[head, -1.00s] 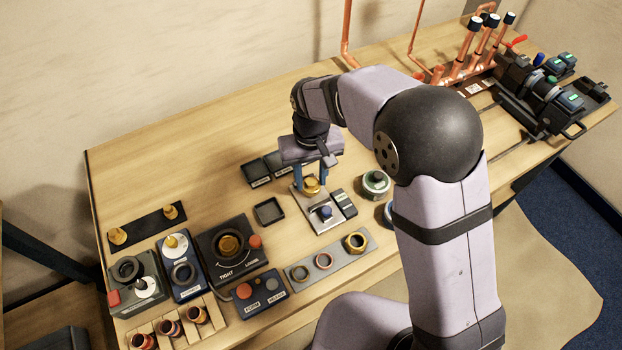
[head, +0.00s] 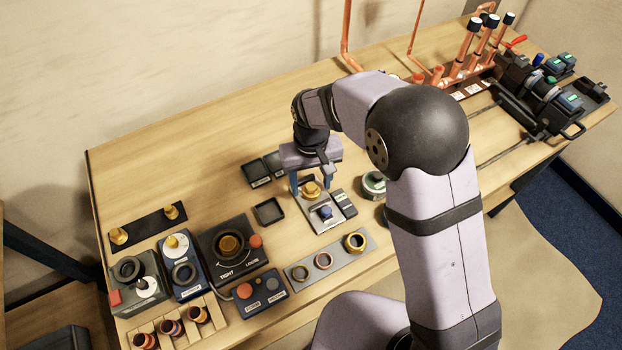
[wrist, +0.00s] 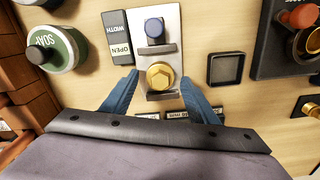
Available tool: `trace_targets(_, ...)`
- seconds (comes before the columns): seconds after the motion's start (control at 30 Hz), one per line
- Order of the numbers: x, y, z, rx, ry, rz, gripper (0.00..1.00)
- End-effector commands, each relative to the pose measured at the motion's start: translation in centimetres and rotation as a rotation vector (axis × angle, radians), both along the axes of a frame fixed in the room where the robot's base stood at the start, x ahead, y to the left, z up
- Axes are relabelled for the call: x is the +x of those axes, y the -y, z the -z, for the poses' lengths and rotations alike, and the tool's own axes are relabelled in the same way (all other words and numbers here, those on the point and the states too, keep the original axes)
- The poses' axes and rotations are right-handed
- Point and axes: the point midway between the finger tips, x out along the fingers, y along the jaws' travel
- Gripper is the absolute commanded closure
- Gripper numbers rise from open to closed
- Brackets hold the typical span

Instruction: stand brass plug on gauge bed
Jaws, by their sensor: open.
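The brass plug (head: 311,189) stands upright at the far end of the metal gauge bed (head: 325,227). A blue knob (head: 325,212) sits on the same bed, nearer the front edge of the table. My gripper (head: 311,186) is above the far end of the bed, pointing down. In the wrist view its two blue fingers (wrist: 160,92) are apart, one on each side of the plug, with gaps between them and the plug. Whether the plug's base sits fully flat is hidden.
A small block marked OPEN and WIDTH (wrist: 117,37) is beside the bed. An empty black tray (head: 268,211) lies to the left. A strip with several rings (head: 337,259) lies in front.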

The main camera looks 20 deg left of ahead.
Motion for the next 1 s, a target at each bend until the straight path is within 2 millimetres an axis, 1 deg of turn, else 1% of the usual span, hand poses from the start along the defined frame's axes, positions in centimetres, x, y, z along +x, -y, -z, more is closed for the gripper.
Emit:
trace_targets(0.17, 0.1, -0.1, -0.7, 0.002, 0.002, 0.0, 0.46)
trace_targets(0.27, 0.1, -0.1, -1.7, 0.003, 0.003, 0.0, 0.46)
trace_targets(0.37, 0.1, -0.1, -3.1, 0.004, 0.006, 0.0, 0.46)
trace_targets(0.7, 0.1, -0.1, -9.1, 0.003, 0.003, 0.0, 0.46)
trace_targets(0.83, 0.1, -0.1, -10.8, 0.002, 0.002, 0.0, 0.46)
trace_targets(1.0, 0.0, 0.0, -12.0, 0.001, 0.001, 0.0, 0.46)
